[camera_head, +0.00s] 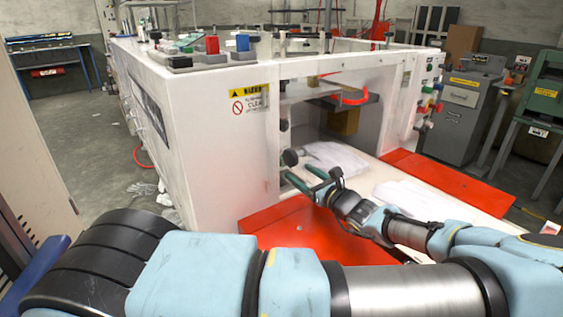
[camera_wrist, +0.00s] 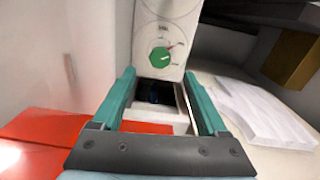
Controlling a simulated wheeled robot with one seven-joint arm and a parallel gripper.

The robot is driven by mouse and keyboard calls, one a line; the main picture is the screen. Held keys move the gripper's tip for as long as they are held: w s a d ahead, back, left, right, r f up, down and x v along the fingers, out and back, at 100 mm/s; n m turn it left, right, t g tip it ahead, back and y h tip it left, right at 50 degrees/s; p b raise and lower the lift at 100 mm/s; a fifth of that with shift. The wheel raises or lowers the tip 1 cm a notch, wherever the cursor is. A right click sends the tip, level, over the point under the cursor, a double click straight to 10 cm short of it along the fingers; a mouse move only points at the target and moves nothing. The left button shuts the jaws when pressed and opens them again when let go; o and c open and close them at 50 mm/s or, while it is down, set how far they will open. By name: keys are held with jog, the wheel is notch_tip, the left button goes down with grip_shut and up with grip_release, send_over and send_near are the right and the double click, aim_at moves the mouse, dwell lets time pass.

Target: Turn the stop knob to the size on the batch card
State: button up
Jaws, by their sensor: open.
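The green knob (camera_wrist: 162,57) sits on a pale panel in the wrist view, inside a printed round dial. A small red mark shows at its upper right; the dial lettering is too small to read. My gripper (camera_wrist: 159,76) is open and empty, its two green fingers apart below the knob and not touching it. In the head view my gripper (camera_head: 301,175) reaches into the front opening of the white machine (camera_head: 215,130), near a dark round knob (camera_head: 290,157). I cannot tell whether this is the same knob. I cannot make out a batch card.
White sheets (camera_wrist: 262,115) lie right of my gripper on the machine's bed. Red plates (camera_head: 440,178) flank the bed. A yellow warning label (camera_head: 249,101) is on the machine's front. Coloured buttons (camera_head: 430,105) sit on its right post. A brown block (camera_wrist: 291,60) hangs at upper right.

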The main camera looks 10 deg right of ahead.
jog(key=p+x, duration=0.2)
jog(key=x, duration=0.6)
jog(key=shift+w+a, duration=0.15)
jog(key=shift+w, duration=0.15)
jog(key=shift+c, duration=0.2)
grip_shut()
